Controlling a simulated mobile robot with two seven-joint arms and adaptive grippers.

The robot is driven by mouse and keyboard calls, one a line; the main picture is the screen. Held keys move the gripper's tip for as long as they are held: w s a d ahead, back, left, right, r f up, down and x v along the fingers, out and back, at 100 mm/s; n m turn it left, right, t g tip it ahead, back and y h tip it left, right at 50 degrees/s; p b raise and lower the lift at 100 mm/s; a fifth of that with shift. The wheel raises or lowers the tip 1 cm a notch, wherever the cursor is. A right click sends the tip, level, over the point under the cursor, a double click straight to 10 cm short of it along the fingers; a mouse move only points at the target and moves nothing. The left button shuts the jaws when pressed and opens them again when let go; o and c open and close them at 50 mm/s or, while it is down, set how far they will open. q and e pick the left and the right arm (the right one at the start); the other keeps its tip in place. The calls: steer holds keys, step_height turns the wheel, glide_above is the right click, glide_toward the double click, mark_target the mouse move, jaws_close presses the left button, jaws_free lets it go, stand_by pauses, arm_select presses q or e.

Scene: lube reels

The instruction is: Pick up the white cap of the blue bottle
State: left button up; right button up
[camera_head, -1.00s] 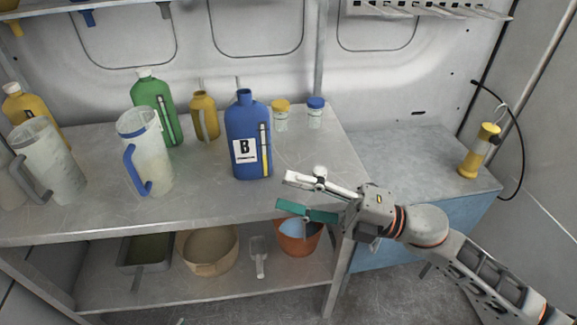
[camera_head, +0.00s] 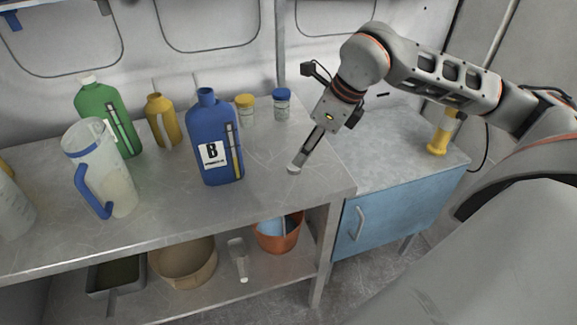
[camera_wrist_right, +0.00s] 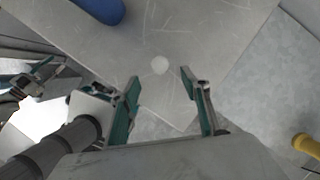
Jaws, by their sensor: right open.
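The blue bottle (camera_head: 215,140), labelled B, stands upright and uncapped on the metal table. Its round white cap (camera_head: 293,169) lies on the table to its right, near the front edge, and shows in the right wrist view (camera_wrist_right: 160,65). My right gripper (camera_head: 300,159) points down at the cap from above. In the right wrist view my right gripper (camera_wrist_right: 160,79) is open and empty, with the cap ahead between the lines of its two fingers. What looks like my left gripper (camera_wrist_right: 38,78) shows small at the left of that view; its jaw state is unclear.
A green bottle (camera_head: 108,118), a yellow bottle (camera_head: 161,122) and a clear jug with blue handle (camera_head: 105,175) stand to the left. Yellow-lidded (camera_head: 245,108) and blue-lidded (camera_head: 282,104) jars stand behind. A blue cabinet (camera_head: 400,215) adjoins at right. The table around the cap is clear.

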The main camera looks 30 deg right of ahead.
mark_target(295, 166)
steer(key=shift+x, duration=3.2)
steer(key=c, duration=0.8)
